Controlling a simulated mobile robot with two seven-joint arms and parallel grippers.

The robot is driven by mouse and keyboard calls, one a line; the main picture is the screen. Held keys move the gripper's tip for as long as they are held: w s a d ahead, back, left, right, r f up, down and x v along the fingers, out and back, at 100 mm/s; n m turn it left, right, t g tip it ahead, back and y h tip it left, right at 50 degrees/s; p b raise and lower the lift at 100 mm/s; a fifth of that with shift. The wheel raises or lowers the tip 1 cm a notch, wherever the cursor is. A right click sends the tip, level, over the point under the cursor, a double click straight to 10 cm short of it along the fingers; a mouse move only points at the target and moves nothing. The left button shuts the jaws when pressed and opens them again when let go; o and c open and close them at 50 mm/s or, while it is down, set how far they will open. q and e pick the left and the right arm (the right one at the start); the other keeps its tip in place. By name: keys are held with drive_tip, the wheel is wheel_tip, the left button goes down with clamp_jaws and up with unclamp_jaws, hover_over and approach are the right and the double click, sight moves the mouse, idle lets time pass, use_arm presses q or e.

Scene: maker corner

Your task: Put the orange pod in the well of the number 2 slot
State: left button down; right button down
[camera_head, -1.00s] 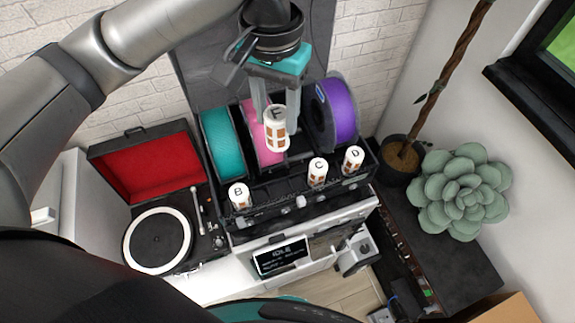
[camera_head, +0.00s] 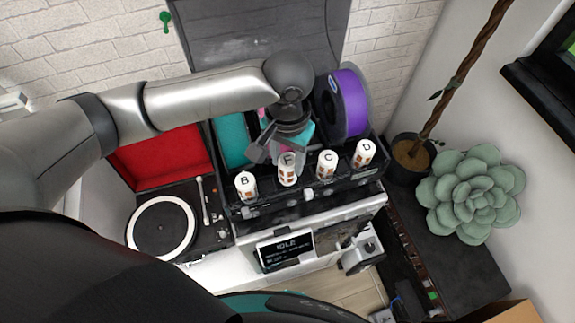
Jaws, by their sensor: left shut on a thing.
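A white pod with orange-brown patches and the letter F (camera_head: 288,172) is in my left gripper (camera_head: 288,160), which is shut on it. The wrist hides much of the fingers. The pod is upright in the front row of the black rack (camera_head: 310,196), between pod B (camera_head: 246,187) and pod C (camera_head: 326,165). It stands at the second place from the left. I cannot tell whether its base touches the well. Pod D (camera_head: 364,154) stands at the right end. The slot numbers are not readable. My right gripper is not in view.
Teal (camera_head: 232,138) and purple (camera_head: 348,104) spools stand behind the row; a pink one is mostly hidden by my arm. A white machine with an IDLE screen (camera_head: 286,252) is below the rack. A turntable (camera_head: 160,228) is left, a succulent (camera_head: 467,194) right.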

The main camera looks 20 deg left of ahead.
sight(287, 161)
use_arm(q)
drive_tip(key=shift+f, duration=1.5)
drive_tip(key=shift+f, duration=0.1)
drive_tip(key=shift+c, duration=1.8)
unclamp_jaws()
wheel_tip(287, 161, up, 12)
drive_tip(key=shift+r, duration=0.15)
